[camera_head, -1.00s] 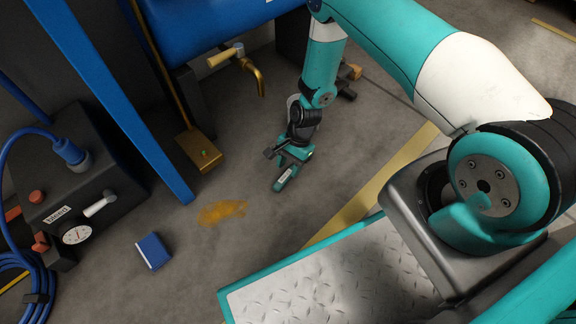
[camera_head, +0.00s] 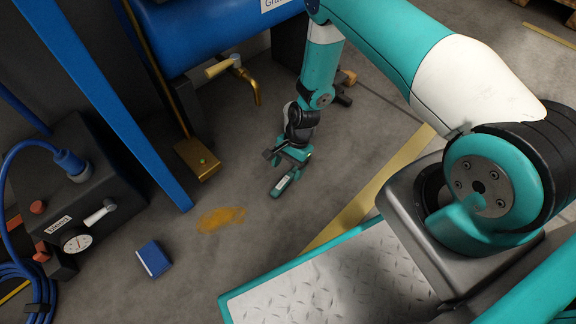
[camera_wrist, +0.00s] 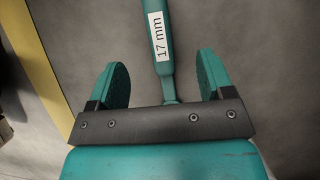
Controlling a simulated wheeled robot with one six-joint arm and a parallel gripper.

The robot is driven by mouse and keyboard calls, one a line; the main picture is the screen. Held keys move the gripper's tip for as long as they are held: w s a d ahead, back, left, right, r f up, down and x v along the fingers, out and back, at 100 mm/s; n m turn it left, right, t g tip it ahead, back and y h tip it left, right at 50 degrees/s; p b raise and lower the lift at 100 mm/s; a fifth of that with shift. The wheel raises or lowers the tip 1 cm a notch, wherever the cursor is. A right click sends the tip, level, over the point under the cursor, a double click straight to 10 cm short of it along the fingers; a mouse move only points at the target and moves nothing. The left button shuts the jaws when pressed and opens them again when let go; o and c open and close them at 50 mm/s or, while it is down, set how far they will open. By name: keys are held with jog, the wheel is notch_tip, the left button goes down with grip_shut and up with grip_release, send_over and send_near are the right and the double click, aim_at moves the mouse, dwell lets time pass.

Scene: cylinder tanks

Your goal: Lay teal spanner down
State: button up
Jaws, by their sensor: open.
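The teal spanner (camera_head: 284,183) lies on the grey floor in the head view, with a white label on its handle. In the wrist view the spanner (camera_wrist: 160,38) runs up the picture between my fingers, and its label reads "17 mm". My gripper (camera_head: 290,157) is just above and behind it in the head view. In the wrist view my gripper (camera_wrist: 163,75) is open, with a gap between each finger and the handle. The spanner's near end is hidden behind the gripper's dark crossbar.
An orange-brown stain (camera_head: 221,219) and a blue box-like object (camera_head: 153,259) are on the floor to the left. A brass tap (camera_head: 246,83) sticks out from the blue tank (camera_head: 215,35). A blue post (camera_head: 115,110) slants at left. A yellow floor stripe (camera_head: 375,190) runs to the right.

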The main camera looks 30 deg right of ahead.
jog(key=p+v, duration=0.9)
jog(key=v, duration=0.8)
jog(key=s+a+r+n+t+p, duration=0.15)
jog(key=a+r+n, duration=0.25)
jog(key=r, duration=1)
jog(key=a+r+n+g+p, duration=0.1)
jog(key=a+r+n+p, duration=0.3)
jog(key=r, duration=1.1)
jog(key=s+a+r+n+t+p, duration=0.2)
jog(key=s+a+r+n+p, duration=0.15)
jog(key=s+r+n, duration=1.25)
jog(key=s+r+m+p, duration=0.3)
jog(key=r+m+p, duration=0.1)
jog(key=r+p, duration=3.3)
notch_tip(320, 180, up, 4)
jog(key=shift+s+a+r, duration=0.1)
jog(key=shift+s+a, duration=0.1)
jog(key=shift+a, duration=0.1)
